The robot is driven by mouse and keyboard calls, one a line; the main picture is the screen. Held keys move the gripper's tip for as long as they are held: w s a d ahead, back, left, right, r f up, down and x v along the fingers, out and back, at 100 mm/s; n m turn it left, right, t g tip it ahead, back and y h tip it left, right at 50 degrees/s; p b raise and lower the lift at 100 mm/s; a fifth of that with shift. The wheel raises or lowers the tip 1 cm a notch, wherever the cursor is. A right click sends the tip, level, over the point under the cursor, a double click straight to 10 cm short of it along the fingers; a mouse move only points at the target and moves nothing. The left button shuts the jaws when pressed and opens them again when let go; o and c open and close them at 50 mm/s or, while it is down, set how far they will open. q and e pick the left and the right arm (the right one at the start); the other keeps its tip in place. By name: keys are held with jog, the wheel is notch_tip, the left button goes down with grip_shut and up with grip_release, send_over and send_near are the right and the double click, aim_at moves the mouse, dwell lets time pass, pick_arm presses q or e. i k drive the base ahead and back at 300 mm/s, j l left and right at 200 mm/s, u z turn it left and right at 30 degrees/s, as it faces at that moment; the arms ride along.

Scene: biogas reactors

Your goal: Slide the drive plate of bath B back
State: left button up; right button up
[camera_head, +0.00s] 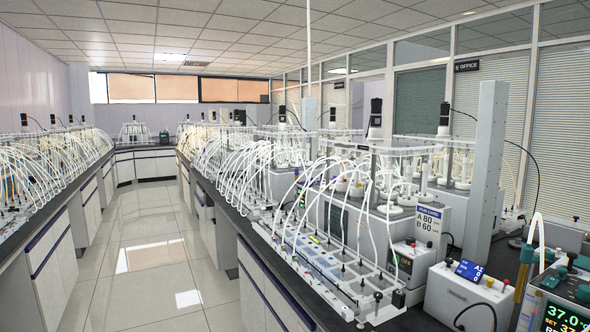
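The nearest bath (345,212) stands on the right-hand bench, with bottles and many white tubes. A clear plate (375,149) lies over its top, and a black-topped motor (375,118) stands upright there. A second motor (444,118) stands further right above another group of bottles. Tubes hide much of the bath tops. Neither of my grippers is in view.
A white tubing rack (325,272) runs along the bench's front edge. A white control box (467,295) and a unit with a 37.0 display (567,318) stand at the right. The tiled aisle (155,260) is clear, with another tube-covered bench (30,225) at left.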

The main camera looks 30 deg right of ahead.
aim_at(372, 127)
jog(key=i+z, duration=0.15)
jog(key=i, duration=0.55)
jog(key=i+j+z, duration=0.15)
jog(key=i, duration=0.5)
jog(key=i+z, duration=0.6)
jog(key=z, duration=0.15)
jog(key=i+j+z, duration=0.2)
jog(key=z, duration=0.2)
jog(key=i, duration=0.1)
